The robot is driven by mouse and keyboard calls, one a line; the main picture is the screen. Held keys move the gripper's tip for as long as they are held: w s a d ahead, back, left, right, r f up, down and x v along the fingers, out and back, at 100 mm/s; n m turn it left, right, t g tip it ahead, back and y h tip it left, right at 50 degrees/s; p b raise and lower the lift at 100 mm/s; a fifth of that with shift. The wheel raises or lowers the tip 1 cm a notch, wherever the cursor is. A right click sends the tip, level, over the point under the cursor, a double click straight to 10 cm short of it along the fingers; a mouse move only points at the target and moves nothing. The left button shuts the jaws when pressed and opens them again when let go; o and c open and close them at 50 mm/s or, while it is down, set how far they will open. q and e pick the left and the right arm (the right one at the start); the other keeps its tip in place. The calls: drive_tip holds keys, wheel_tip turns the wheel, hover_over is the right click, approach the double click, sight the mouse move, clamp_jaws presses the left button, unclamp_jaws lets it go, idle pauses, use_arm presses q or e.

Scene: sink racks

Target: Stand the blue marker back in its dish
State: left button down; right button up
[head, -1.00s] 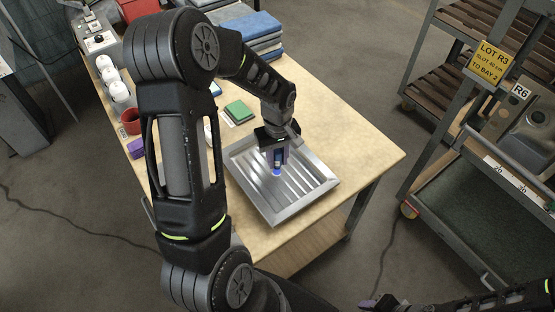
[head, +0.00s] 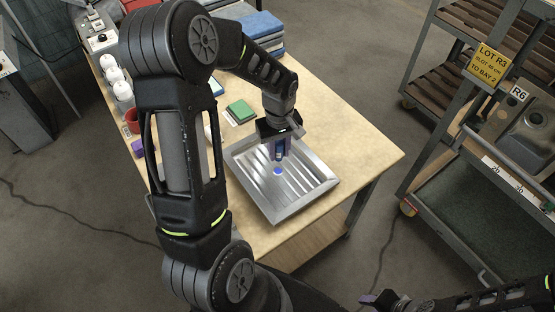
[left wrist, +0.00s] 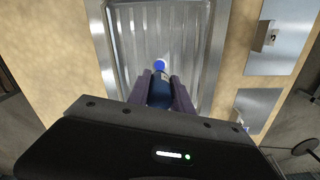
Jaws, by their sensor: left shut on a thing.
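My left gripper (head: 279,152) is shut on the blue marker (left wrist: 159,92) above a ribbed steel tray (head: 246,187). The marker has a dark body between the fingers and points down toward the tray. A bright blue round spot with a pale edge shows just past the fingertips in both views. I cannot tell whether it is the marker's end or whether it touches the tray. The tray also shows in the left wrist view (left wrist: 127,40), and it is the only dish-like thing near the marker. My right gripper (head: 376,300) is partly in view at the bottom edge, its jaw opening unclear.
A green block (head: 239,111) lies behind the tray. White cups (head: 123,92), a red cup (head: 132,122) and a purple block (head: 138,147) line the table's left edge. Folded blue cloths (head: 262,25) are at the back. Bare tabletop (head: 365,150) lies right of the tray.

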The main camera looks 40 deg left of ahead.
use_arm(q)
drive_tip(key=w+d+r+m, duration=0.5)
drive_tip(key=d+m, duration=0.1)
drive_tip(key=d, duration=0.2)
drive_tip(key=w+d+r+m, duration=0.5)
drive_tip(key=d, duration=0.3)
drive_tip(key=shift+r+m, duration=0.35)
drive_tip(key=shift+m, duration=0.05)
drive_tip(key=shift+d, duration=0.1)
